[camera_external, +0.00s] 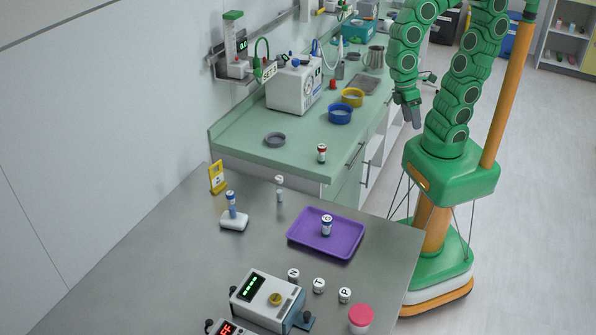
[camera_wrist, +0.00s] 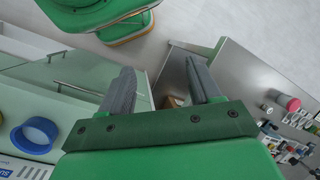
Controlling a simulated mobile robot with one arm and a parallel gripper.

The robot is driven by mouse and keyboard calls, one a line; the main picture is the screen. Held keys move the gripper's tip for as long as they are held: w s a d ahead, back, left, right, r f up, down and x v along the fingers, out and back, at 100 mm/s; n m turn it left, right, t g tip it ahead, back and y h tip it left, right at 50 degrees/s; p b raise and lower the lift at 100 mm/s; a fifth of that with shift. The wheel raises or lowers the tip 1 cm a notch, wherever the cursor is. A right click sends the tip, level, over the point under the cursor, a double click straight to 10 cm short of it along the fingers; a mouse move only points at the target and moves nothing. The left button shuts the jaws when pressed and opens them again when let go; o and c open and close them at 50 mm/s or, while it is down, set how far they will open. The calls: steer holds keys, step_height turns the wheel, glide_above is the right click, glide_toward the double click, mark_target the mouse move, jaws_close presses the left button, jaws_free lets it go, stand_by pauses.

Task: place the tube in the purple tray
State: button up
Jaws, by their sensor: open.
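The purple tray (camera_external: 345,245) lies on the grey table. A small tube with a blue and white top (camera_external: 327,224) stands upright in it. Another tube with a blue body (camera_external: 231,205) stands in a white holder, and a clear white-capped tube (camera_external: 280,190) stands behind the tray. A red-capped tube (camera_external: 322,152) stands on the green counter near its front edge. I cannot tell which tube is meant. My gripper (camera_external: 411,114) hangs beside the counter, above the floor side, away from all tubes. In the wrist view my gripper (camera_wrist: 162,78) is open and empty.
Several white-topped vials (camera_external: 319,285), a pink-lidded jar (camera_external: 361,317) and a device with a green display (camera_external: 268,299) are at the table's front. The counter holds a blue ring (camera_external: 340,114), a yellow ring (camera_external: 352,97) and a white machine (camera_external: 294,86).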

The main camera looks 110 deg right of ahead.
steer(key=s+d+r+n+h, duration=0.1)
steer(key=s+d+h, duration=0.1)
steer(key=s+d, duration=0.3)
steer(key=shift+d+r+n+t+h, duration=0.2)
steer(key=shift+d+n+t+h, duration=0.15)
steer(key=shift+d, duration=0.6)
